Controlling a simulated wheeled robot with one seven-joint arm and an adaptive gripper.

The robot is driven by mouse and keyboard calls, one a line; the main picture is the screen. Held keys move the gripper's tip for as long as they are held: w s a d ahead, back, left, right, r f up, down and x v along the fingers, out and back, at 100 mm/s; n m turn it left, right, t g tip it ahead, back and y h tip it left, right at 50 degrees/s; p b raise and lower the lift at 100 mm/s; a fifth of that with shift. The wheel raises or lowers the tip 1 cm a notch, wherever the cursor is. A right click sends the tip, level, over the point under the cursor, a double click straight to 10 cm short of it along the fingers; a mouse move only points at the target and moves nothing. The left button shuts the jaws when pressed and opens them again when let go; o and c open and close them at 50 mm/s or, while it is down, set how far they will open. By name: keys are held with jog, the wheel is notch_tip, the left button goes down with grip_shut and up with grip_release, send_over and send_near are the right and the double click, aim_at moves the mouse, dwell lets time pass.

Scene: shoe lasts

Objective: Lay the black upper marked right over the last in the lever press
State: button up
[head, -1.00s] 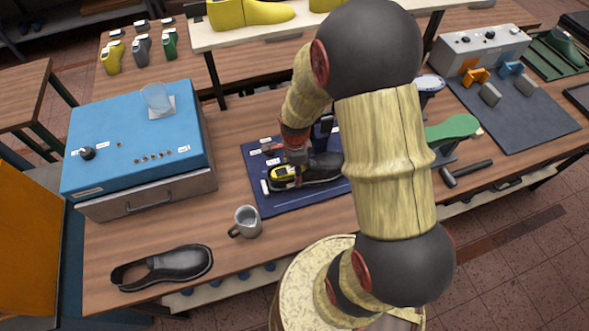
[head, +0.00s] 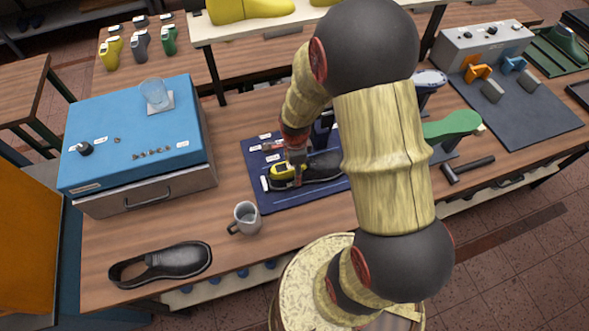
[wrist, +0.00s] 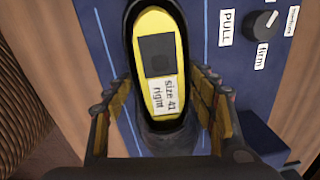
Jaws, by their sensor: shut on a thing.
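The black upper (head: 318,169) sits around the yellow last (head: 279,172) on the blue base of the lever press (head: 275,205). In the wrist view the upper's dark collar (wrist: 163,142) surrounds the last's yellow top (wrist: 160,28), which bears a black square and a label reading "size 41 right". My gripper (head: 297,182) is at the heel end, its fingers (wrist: 168,118) on either side of the upper and shut on it. My arm hides part of the press and perhaps the toe.
A metal mug (head: 246,217) stands in front of the press. A blue box (head: 135,130) with a drawer stands at left. A hammer (head: 467,169) and a green sole-shaped piece (head: 452,125) are at right.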

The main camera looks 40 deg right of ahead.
jog(key=shift+f+b, duration=0.3)
jog(key=shift+f, duration=0.2)
dwell(0.4)
jog(key=o, duration=1.2)
jog(key=shift+o, duration=0.5)
jog(key=r, duration=1.2)
jog(key=shift+s+a, duration=0.15)
jog(key=shift+s, duration=0.15)
